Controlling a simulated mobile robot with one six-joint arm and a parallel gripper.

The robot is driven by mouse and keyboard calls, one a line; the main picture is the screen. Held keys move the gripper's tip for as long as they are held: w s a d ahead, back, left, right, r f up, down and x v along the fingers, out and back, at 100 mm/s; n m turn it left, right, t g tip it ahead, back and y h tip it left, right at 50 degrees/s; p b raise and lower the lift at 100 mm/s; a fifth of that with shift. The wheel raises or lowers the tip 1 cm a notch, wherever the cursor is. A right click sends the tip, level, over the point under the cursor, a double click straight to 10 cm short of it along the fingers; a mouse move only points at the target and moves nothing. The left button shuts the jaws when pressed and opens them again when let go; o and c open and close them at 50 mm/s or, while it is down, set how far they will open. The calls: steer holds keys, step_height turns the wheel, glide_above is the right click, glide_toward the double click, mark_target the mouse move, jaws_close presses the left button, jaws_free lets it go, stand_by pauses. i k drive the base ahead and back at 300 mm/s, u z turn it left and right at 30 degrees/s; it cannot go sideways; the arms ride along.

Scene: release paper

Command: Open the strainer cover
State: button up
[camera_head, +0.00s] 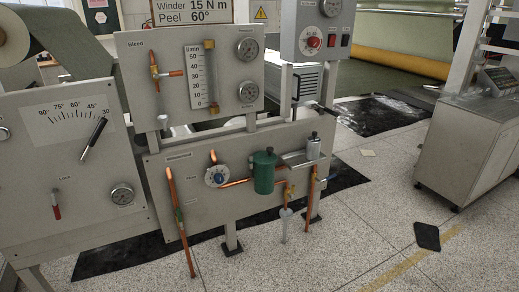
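A green canister (264,173) is mounted upright on the front of the lower grey panel (175,222). It has a small knob on top and is probably the strainer, though no readable label confirms it. Its top looks closed, but the frame is too small to tell how the cover is fastened. My gripper is not in view.
A gauge panel (192,75) stands above, a lever panel (72,160) at left, and a grey cabinet (468,145) at right. The speckled floor (350,225) in front is mostly clear.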

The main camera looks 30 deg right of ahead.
mark_target(267, 157)
steer(key=z, duration=0.1)
steer(key=i, duration=0.9)
